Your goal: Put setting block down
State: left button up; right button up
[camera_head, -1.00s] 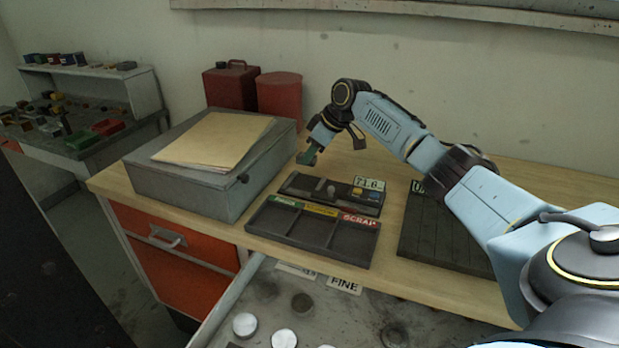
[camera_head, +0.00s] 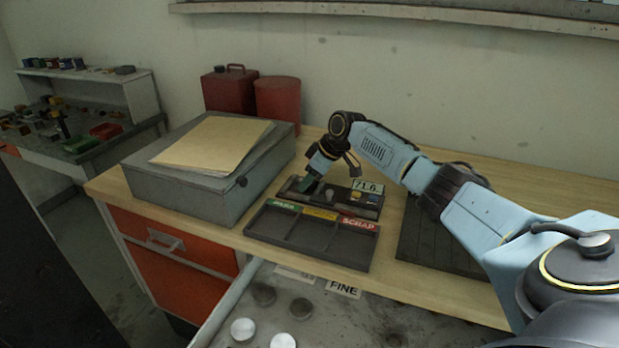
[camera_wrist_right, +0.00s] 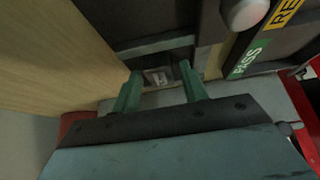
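My right gripper (camera_head: 306,184) is low over the left end of the dark gauge stand (camera_head: 345,209) with the "71.6" display. In the right wrist view its two green fingers (camera_wrist_right: 160,80) stand apart, with a small dark grey block, seemingly the setting block (camera_wrist_right: 160,77), across the gap between their tips. The fingers appear to touch its sides. The block is at or just above the stand's left end; contact beneath it cannot be made out. In the head view the block is hidden by the gripper. My left gripper is not in view.
A sorting tray (camera_head: 340,255) with green, yellow and red "SCRAP" labels lies in front of the stand. A grey box (camera_head: 180,195) with a folder stands left. A dark ribbed mat (camera_head: 430,240) lies right. An open drawer (camera_head: 345,315) with metal discs is below.

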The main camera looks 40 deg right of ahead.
jog(key=shift+o, duration=0.3)
jog(key=shift+r, duration=0.15)
jog(key=v, duration=1.2)
jog(key=shift+p, duration=0.35)
